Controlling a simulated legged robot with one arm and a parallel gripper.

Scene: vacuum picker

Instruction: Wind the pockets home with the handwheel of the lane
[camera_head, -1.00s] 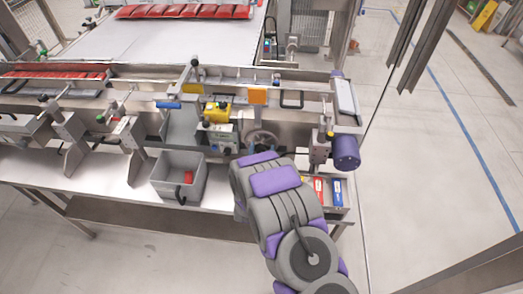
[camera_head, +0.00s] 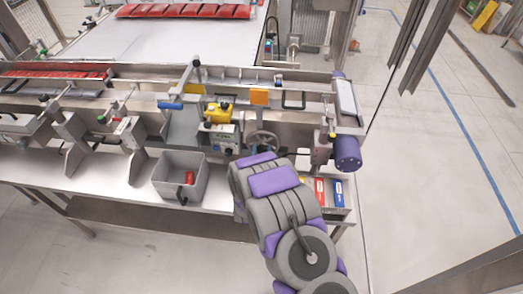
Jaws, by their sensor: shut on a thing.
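The handwheel (camera_head: 263,138) is a grey spoked wheel on the front of the lane, right of the control box. My arm reaches up to it from below. My gripper (camera_head: 261,152) is at the wheel's lower rim, mostly hidden behind my own wrist, and is shut on the wheel. The exact grip is hidden. Red pockets (camera_head: 55,72) lie in the lane at the left. Another row of red pockets (camera_head: 185,11) lies across the far end of the white belt (camera_head: 160,42).
A grey bin (camera_head: 166,190) with a red item stands left of my arm. A yellow-topped control box (camera_head: 220,128) is left of the wheel. A purple-ended roller motor (camera_head: 347,153) and a tray of coloured packets (camera_head: 337,192) are at the right.

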